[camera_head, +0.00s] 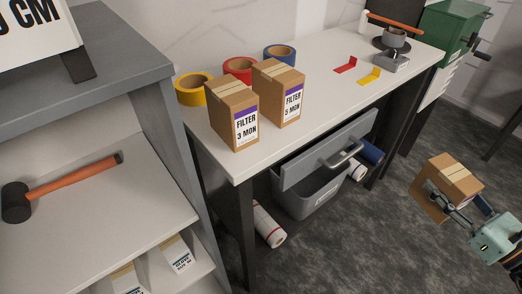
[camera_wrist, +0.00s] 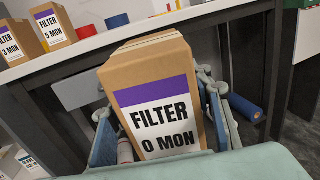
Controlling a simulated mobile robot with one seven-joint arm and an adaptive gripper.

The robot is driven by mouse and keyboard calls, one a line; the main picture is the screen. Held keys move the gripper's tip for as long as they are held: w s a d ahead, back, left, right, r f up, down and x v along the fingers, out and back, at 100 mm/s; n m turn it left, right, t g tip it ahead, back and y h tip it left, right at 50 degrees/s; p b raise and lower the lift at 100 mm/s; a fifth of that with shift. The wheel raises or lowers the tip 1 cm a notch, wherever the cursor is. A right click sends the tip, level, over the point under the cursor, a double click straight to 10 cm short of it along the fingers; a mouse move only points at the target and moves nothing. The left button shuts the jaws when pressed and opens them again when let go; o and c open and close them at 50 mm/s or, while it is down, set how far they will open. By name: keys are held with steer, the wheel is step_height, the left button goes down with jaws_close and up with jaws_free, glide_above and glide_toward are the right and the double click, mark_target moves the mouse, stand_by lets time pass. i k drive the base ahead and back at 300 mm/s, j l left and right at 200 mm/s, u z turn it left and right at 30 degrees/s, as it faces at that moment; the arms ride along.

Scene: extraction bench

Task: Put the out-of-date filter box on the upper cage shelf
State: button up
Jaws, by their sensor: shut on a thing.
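My gripper (camera_head: 455,203) is shut on a brown cardboard filter box (camera_head: 452,178) at the right of the head view, held in the air over the floor. In the wrist view this box (camera_wrist: 158,95) has a purple band and reads "FILTER 0 MON". Two similar boxes stand on the white bench: one labelled "FILTER 3 MON" (camera_head: 233,112) and one labelled "FILTER 5 MON" (camera_head: 279,92). A grey shelf unit with a white board (camera_head: 120,205) stands at the left. I cannot tell whether it is the cage shelf.
A black-headed mallet (camera_head: 60,187) lies on that board, with small boxes (camera_head: 176,252) below. Yellow, red and blue tape rolls (camera_head: 237,66) stand behind the bench boxes. A grey drawer (camera_head: 328,150) juts out under the bench (camera_head: 330,100). White rolls (camera_head: 268,222) lie beneath.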

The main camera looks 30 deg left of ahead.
mark_target(126, 214)
steer(key=k+l, duration=0.4)
steer(key=k+l+u, duration=0.1)
steer(key=u, duration=2.25)
steer(key=k+j, duration=0.05)
steer(key=j, duration=0.05)
